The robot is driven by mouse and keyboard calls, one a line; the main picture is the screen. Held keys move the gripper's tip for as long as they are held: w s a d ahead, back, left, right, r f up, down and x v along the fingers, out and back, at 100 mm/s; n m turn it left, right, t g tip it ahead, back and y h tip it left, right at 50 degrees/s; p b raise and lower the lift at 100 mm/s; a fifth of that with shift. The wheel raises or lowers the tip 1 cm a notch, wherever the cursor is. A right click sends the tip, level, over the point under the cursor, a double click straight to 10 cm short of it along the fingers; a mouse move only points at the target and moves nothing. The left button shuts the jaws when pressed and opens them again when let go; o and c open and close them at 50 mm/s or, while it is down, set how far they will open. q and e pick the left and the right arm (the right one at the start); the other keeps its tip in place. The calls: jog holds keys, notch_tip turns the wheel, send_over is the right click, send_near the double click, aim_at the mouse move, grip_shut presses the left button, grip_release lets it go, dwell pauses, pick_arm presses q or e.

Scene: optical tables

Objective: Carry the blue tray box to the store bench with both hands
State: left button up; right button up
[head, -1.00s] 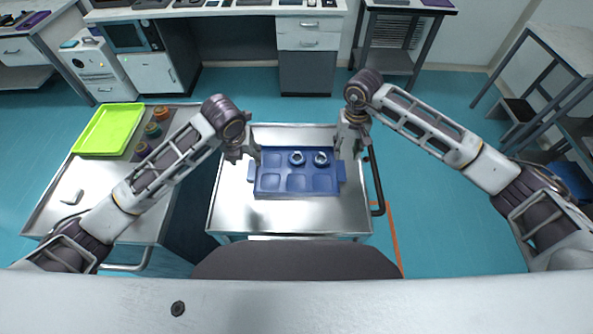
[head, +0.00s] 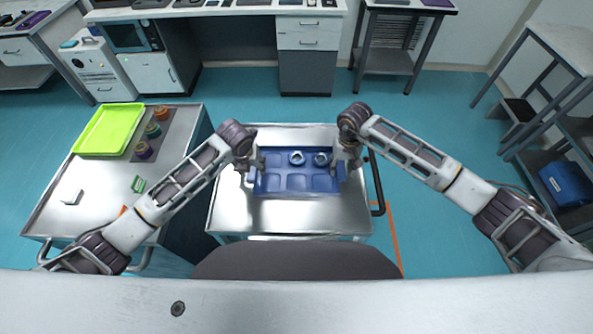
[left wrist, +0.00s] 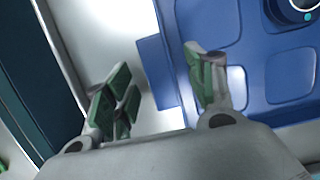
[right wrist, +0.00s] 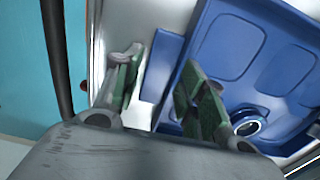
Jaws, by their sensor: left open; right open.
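The blue tray box (head: 297,182) lies flat on a steel cart top (head: 290,217). It has several shallow compartments and a flat tab at each side. Two round metal parts (head: 297,158) (head: 320,159) sit in its far row. My left gripper (head: 252,167) is open at the left tab; in the left wrist view the tab (left wrist: 158,72) shows between the spread fingers. My right gripper (head: 345,163) is open at the right tab; in the right wrist view that tab (right wrist: 162,68) lies between the fingers. Neither gripper visibly clamps its tab. I cannot tell which furniture is the store bench.
A table at left holds a lime-green tray (head: 108,130), several coloured round parts and a small green piece (head: 138,184). A long bench (head: 215,12) with drawers stands at the back. Shelving at right holds a blue box (head: 567,184). Open floor lies between.

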pick_arm(q)
jog(key=c, duration=0.9)
pick_arm(e)
jog(key=c, duration=0.9)
pick_arm(q)
jog(key=shift+f, duration=0.1)
grip_shut()
pick_arm(e)
grip_shut()
pick_arm(q)
jog(key=shift+r, duration=0.25)
pick_arm(e)
jog(key=shift+r, duration=0.2)
